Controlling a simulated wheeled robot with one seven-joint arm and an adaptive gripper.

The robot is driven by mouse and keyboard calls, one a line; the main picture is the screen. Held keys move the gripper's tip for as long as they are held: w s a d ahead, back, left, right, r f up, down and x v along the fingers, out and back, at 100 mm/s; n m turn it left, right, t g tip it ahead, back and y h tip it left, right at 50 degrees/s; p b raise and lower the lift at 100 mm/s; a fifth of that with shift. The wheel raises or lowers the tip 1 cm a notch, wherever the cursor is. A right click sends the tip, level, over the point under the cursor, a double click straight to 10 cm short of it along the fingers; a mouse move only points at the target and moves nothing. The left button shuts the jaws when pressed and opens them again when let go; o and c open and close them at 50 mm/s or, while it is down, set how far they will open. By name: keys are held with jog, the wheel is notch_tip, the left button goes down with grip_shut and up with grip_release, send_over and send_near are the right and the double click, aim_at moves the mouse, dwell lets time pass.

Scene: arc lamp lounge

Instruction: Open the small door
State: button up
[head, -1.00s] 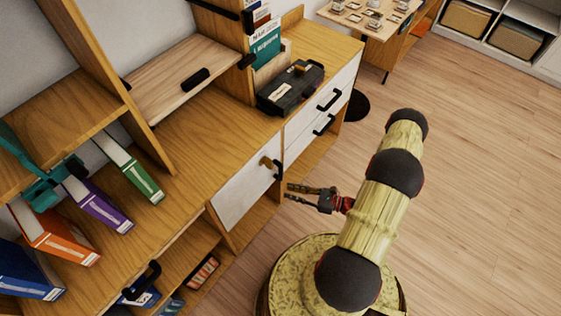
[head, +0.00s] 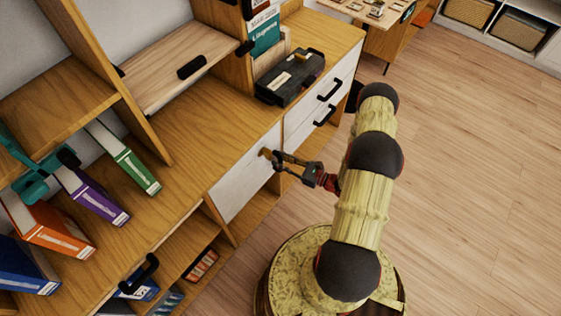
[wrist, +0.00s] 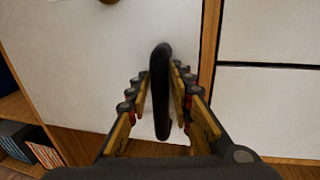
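The small white door (head: 242,185) is in the low cabinet in the head view and looks shut. It fills much of the wrist view (wrist: 75,60). Its black bar handle (wrist: 160,92) stands upright between my fingers in the wrist view. My gripper (wrist: 160,75) is open around the handle, with one finger on each side. The right finger is very close to the handle, and I cannot tell if it touches. A gap shows on the left. In the head view, my gripper (head: 279,164) is at the door's right edge and hides most of the handle.
White drawers with black handles (head: 329,90) are right of the door. A black toolbox (head: 290,77) and leaning binders (head: 125,160) are on the cabinet top. An open shelf below holds books (head: 200,265). The floor at right is clear.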

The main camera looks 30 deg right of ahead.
jog(key=shift+c, duration=1.1)
grip_shut()
